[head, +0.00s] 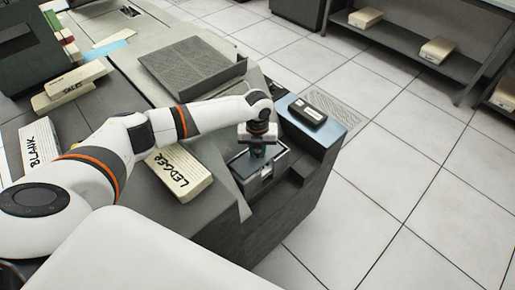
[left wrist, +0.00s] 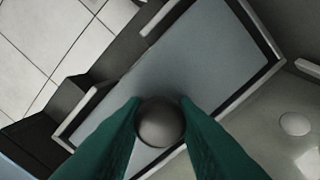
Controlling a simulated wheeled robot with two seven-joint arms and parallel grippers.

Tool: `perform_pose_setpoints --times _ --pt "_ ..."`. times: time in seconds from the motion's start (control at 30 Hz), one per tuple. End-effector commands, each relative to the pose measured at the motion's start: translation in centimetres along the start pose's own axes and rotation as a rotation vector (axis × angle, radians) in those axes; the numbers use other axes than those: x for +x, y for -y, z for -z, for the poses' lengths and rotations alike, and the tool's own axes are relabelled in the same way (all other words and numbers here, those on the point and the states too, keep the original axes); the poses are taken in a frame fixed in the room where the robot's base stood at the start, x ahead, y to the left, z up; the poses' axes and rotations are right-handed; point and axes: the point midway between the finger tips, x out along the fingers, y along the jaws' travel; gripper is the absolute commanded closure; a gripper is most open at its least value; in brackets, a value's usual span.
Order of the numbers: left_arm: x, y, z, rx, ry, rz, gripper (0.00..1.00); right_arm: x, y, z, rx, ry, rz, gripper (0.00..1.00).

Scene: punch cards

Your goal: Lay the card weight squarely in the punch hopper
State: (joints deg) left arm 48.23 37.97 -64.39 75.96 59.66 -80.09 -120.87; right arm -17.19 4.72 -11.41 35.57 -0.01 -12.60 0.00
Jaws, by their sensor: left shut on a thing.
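My left gripper (head: 259,152) points down over the punch hopper (head: 240,168) at the near right corner of the machine. In the left wrist view its green fingers are shut on the round dark knob of the card weight (left wrist: 160,122). Below the knob lies a flat grey plate, inside the pale-edged hopper walls (left wrist: 258,28). The plate's long sides look roughly in line with the walls, with dark strips along the edges. I cannot tell whether it rests on the bottom. My right gripper is not in view.
A LEDGER card box (head: 180,175) lies left of the hopper. A black labelled case (head: 307,112) sits on the blue top behind it. A dark ribbed tray (head: 190,68) stands farther back. Tiled floor is open at right, with shelves (head: 405,45) beyond.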

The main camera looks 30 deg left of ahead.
Motion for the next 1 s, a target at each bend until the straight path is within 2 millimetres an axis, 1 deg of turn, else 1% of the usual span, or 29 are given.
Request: perform_pose_setpoints --times 0.03,0.17,0.47,0.5,0.63,0.87,1.0 --pt "0.43 -0.05 0.03 0.0 -0.001 -0.001 1.0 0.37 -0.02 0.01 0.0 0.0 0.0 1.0" --pt "0.93 -0.07 0.03 0.0 -0.001 -0.002 1.0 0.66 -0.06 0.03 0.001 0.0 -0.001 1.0" --pt "1.0 -0.08 0.04 0.0 -0.001 -0.002 1.0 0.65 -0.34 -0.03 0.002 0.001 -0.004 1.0" --pt "1.0 -0.08 0.04 0.0 -0.001 -0.002 0.69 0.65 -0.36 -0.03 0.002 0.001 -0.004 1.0" --pt "1.02 -0.06 0.03 0.0 -0.001 -0.002 0.48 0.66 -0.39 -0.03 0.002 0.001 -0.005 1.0" --pt "1.15 0.0 -0.05 0.0 0.001 0.001 0.48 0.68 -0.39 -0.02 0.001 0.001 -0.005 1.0" --pt "0.55 -0.01 0.04 0.0 -0.001 -0.001 0.48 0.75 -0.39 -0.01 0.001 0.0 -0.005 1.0"
